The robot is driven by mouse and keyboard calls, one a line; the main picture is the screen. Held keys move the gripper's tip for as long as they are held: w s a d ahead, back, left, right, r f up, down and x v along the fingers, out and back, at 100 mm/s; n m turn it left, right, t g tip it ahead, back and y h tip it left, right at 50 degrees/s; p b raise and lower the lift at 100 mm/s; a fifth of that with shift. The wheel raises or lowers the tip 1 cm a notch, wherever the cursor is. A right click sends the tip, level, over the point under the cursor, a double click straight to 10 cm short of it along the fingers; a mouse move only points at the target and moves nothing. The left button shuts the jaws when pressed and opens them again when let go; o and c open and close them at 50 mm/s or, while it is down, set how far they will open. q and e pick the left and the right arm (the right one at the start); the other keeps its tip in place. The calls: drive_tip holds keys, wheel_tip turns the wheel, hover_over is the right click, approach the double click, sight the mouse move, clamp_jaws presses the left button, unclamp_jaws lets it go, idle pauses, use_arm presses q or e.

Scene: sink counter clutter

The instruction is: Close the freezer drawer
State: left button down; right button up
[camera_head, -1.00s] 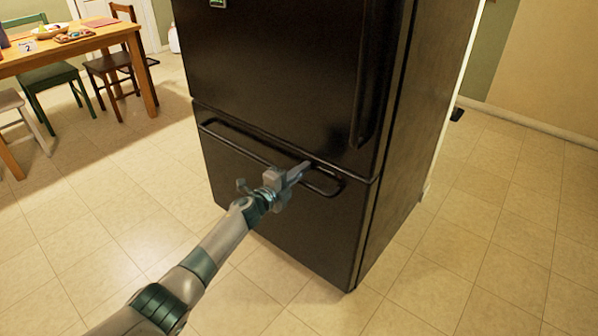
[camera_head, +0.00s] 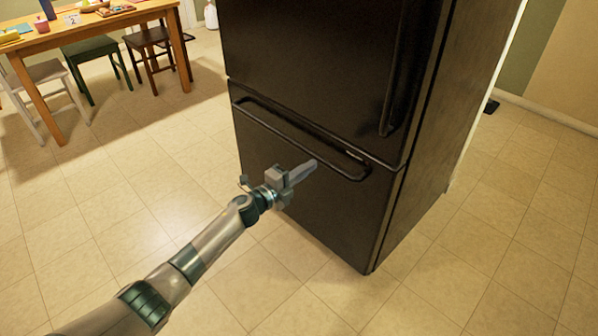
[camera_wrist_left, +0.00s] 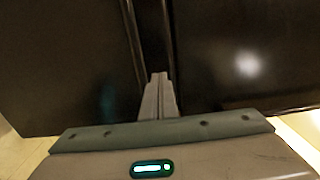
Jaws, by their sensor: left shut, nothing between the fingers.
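The freezer drawer (camera_head: 310,200) is the lower black front of the fridge, with a long horizontal bar handle (camera_head: 275,131). Its front looks about flush with the fridge body, and I see no clear gap above it. My left gripper (camera_head: 312,165) is shut and empty, in front of the drawer just below the right part of the handle. I cannot tell whether its tips touch the drawer. In the left wrist view the shut fingers (camera_wrist_left: 159,82) point at the dark front (camera_wrist_left: 70,80). My right gripper is not in view.
The upper fridge door (camera_head: 320,60) is shut, with a vertical handle at its right. A wooden table (camera_head: 95,35) with chairs stands at the back left. The tiled floor (camera_head: 110,190) is clear around the fridge.

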use_arm(q)
drive_tip(key=shift+v, duration=1.8)
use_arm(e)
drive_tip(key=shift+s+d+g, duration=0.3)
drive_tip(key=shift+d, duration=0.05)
use_arm(q)
drive_tip(key=shift+s, duration=0.1)
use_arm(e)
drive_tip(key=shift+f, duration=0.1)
